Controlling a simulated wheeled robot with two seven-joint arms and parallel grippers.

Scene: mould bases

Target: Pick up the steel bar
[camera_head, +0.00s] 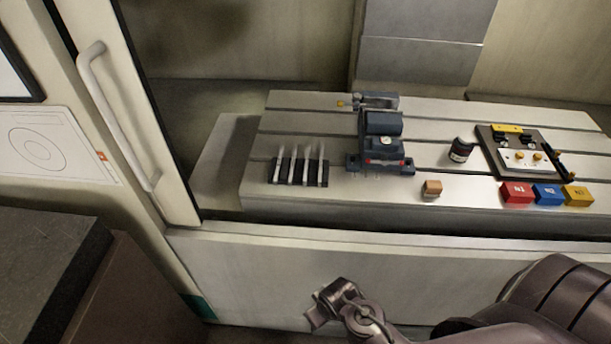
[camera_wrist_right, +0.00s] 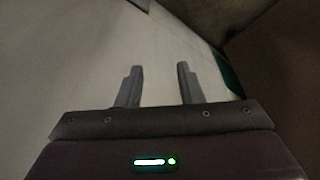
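Several slim, pale metal bars (camera_head: 308,157) stand upright in a black slotted rack (camera_head: 301,181) at the front left of the machine table; I cannot tell which one the task means. My right gripper (camera_head: 322,304) is low in front of the machine, well below and apart from the rack. In the right wrist view my right gripper (camera_wrist_right: 158,85) has its two fingers apart with nothing between them. My left gripper is not in view.
A dark blue vise (camera_head: 381,150) stands right of the rack. The machine's front panel (camera_head: 260,270) and door handle (camera_head: 112,115) are obstacles.

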